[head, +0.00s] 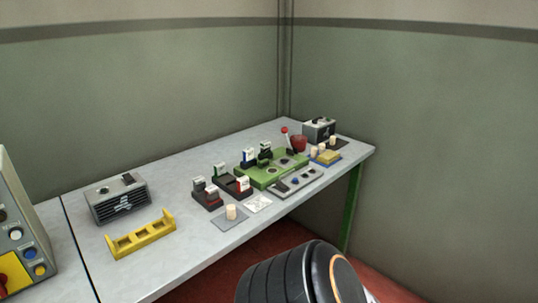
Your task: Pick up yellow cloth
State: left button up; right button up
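What looks like the yellow cloth (328,157) is a small folded yellow pad on a blue base near the right end of the grey table (185,168). Cork-coloured stoppers stand close by it, and one cork stopper (231,212) stands on a grey square near the table's front edge. Neither gripper shows. A black rounded part of my own arm rises at the bottom centre, in front of the table and well apart from the cloth.
A green block (272,172) with a red-knobbed lever behind it stands left of the cloth. A yellow rack (141,238), a grey vented box (119,199) and a control panel (18,235) are further left. A second box (319,130) stands at the far corner.

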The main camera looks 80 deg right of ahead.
aim_at(328, 156)
jog(key=z, duration=3.05)
jog(key=i+l+z, duration=0.1)
jog(key=i, duration=0.4)
jog(key=i+l+z, duration=0.1)
jog(key=i, duration=0.45)
jog(key=l, duration=0.1)
